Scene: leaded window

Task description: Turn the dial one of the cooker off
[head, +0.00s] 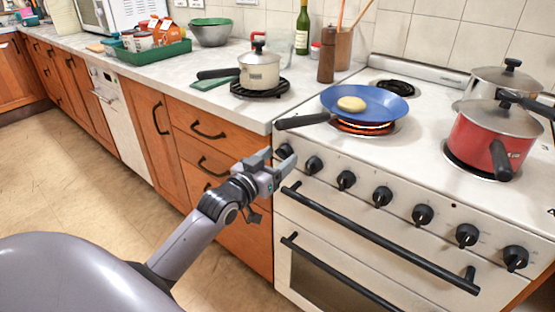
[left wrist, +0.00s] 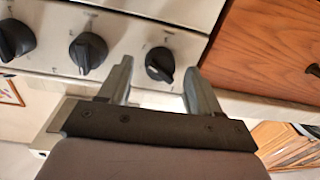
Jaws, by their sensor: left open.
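The white cooker (head: 330,217) has a row of several black dials along its front panel. The leftmost dial (head: 284,151), nearest the wooden drawers, also shows in the left wrist view (left wrist: 160,63). My left gripper (head: 278,168) is open in front of this dial. In the left wrist view the dial appears between the two spread fingers (left wrist: 157,74), with a gap on each side. I cannot tell how far the fingertips reach around it. The burner (head: 365,128) under the blue pan glows red. My right gripper is not in view.
A blue frying pan (head: 365,103) with a pale round food piece sits on the glowing burner, its handle pointing left. A red pot (head: 490,138) stands on the right. Oven handle bars (head: 380,240) stick out below the dials. The floor at left is clear.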

